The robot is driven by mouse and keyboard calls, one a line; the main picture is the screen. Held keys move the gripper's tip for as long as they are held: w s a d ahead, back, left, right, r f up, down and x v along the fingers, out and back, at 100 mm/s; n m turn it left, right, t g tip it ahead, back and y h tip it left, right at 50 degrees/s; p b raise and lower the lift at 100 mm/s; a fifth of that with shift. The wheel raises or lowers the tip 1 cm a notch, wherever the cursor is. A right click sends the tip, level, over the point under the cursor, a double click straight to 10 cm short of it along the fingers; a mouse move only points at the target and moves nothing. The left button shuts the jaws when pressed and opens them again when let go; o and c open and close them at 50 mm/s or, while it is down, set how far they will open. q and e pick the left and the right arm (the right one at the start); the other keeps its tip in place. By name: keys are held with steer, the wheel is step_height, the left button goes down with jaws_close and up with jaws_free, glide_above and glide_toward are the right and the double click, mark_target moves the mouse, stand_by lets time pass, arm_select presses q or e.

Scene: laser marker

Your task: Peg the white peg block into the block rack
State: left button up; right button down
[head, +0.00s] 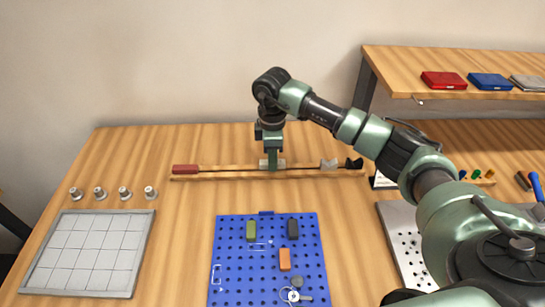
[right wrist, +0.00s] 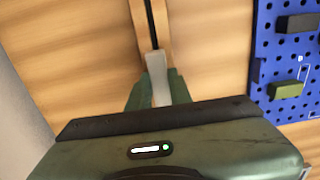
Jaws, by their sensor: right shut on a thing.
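The white peg block (right wrist: 157,78) is pale and elongated. My right gripper (right wrist: 158,98) is shut on it, with a finger on each side. In the head view my right gripper (head: 272,160) points down at the long wooden rail with a dark groove (head: 225,174), which looks like the block rack. The white block (head: 263,164) is at the rail and lines up with the groove in the wrist view. I cannot tell whether it is seated or just above. A red block (head: 185,169) is at the rail's left end. My left gripper is out of view.
Another pale block (head: 329,164) and a black piece (head: 354,163) are toward the rail's right end. A blue pegboard (head: 232,270) with green, dark and orange blocks lies in front. A gridded grey tray (head: 88,292) is at left. A raised shelf (head: 400,62) stands at right.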

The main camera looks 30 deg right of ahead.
steer(key=shift+f+b, duration=0.3)
steer(key=shift+f, duration=0.35)
stand_by(0.5)
steer(key=c, duration=1.2)
jaws_free()
steer(key=shift+r, duration=0.1)
step_height(320, 180, up, 7)
steer(key=shift+f+b, duration=0.1)
steer(key=shift+b, duration=0.55)
steer(key=shift+r, duration=0.5)
